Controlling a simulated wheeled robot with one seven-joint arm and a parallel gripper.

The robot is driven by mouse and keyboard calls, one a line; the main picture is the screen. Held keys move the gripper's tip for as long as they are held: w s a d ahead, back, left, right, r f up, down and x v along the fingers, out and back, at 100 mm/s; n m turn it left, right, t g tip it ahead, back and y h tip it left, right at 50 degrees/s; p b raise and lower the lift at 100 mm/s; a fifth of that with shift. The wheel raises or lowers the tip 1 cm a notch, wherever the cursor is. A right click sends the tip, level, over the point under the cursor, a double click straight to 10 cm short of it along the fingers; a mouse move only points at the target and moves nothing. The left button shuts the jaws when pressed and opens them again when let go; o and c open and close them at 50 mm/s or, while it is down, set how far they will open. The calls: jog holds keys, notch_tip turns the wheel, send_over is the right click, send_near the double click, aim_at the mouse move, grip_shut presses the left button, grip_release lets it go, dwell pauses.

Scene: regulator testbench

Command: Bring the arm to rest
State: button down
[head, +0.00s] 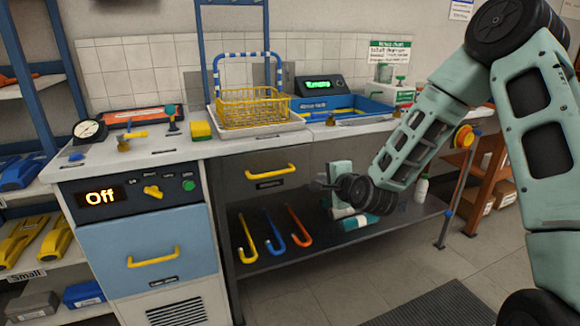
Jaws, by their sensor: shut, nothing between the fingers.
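My arm, pale green with black joints, comes in from the right side of the head view and bends down to the left. My gripper (320,185) hangs in front of the workbench (372,127), below the worktop and to the right of the drawer with a yellow handle (270,171). Its fingers point left and are shut, with nothing held. It appears apart from the bench, though the exact gap to the bench front cannot be told. Part of the lower shelf is hidden behind my wrist.
Yellow, blue and orange hooked tools (273,230) lie on the lower shelf. A yellow wire basket (253,107) and a blue tray (342,111) are on the worktop. The blue cabinet (148,250) at left shows "Off". Floor (345,288) in front is clear, with a dark mat (440,308).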

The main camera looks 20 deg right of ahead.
jog(key=s+a+n+g+y, duration=0.2)
jog(key=s+a+n+g, duration=0.2)
jog(key=s+a+n, duration=0.4)
jog(key=s+a+n+g+y, duration=0.25)
jog(key=s+a+n, duration=0.25)
jog(key=a, duration=0.6)
jog(key=s+a+r+n+g+h, duration=0.15)
jog(key=s+n+g, duration=0.35)
jog(key=s, duration=0.8)
jog(key=s+r+n+g+h, duration=0.25)
jog(key=s+n, duration=0.55)
jog(key=s, duration=0.4)
notch_tip(320, 180, up, 19)
jog(key=p, duration=1.9)
jog(key=shift+s+a, duration=0.1)
